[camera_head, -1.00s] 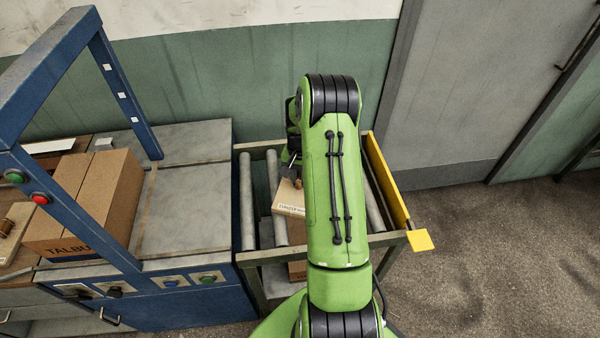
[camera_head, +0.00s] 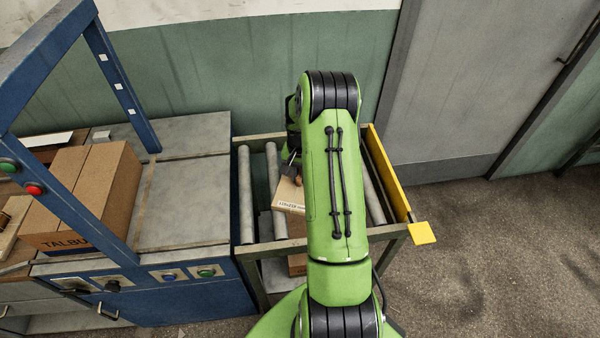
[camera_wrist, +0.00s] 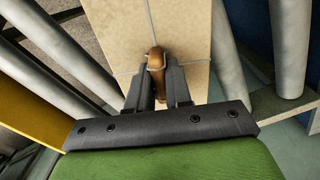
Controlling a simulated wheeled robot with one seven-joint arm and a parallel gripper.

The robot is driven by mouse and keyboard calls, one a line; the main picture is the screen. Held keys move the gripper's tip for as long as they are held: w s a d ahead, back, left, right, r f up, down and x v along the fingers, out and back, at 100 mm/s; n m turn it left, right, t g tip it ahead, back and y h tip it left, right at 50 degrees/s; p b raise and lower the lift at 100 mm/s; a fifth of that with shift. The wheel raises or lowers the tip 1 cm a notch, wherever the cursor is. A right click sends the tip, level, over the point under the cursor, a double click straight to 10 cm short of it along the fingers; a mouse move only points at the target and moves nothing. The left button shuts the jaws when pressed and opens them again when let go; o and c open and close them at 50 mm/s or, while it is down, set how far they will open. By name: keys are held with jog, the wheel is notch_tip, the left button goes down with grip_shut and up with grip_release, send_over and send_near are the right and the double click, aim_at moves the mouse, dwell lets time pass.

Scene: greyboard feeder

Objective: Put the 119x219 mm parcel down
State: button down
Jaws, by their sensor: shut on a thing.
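The parcel (camera_head: 289,194) is a tan, flat box with a printed label, partly hidden behind my green arm in the head view. In the wrist view the parcel (camera_wrist: 190,28) lies beyond my fingers, with string crossing its top and a brown wooden toggle (camera_wrist: 156,60) on it. My gripper (camera_wrist: 158,75) is shut on the toggle of the parcel. In the head view the fingers are mostly hidden by my arm. The parcel is over the roller conveyor (camera_head: 246,200); I cannot tell whether it touches the rollers.
A yellow side guard (camera_head: 388,175) runs along the conveyor's right side. Another brown box (camera_head: 297,264) shows below the parcel. Floor at the right is clear.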

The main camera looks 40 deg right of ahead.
aim_at(300, 172)
jog(key=shift+f, duration=0.1)
jog(key=c, duration=1)
grip_release()
jog(key=shift+o, duration=0.2)
notch_tip(300, 172, up, 16)
jog(key=p, duration=0.2)
jog(key=shift+f, duration=0.1)
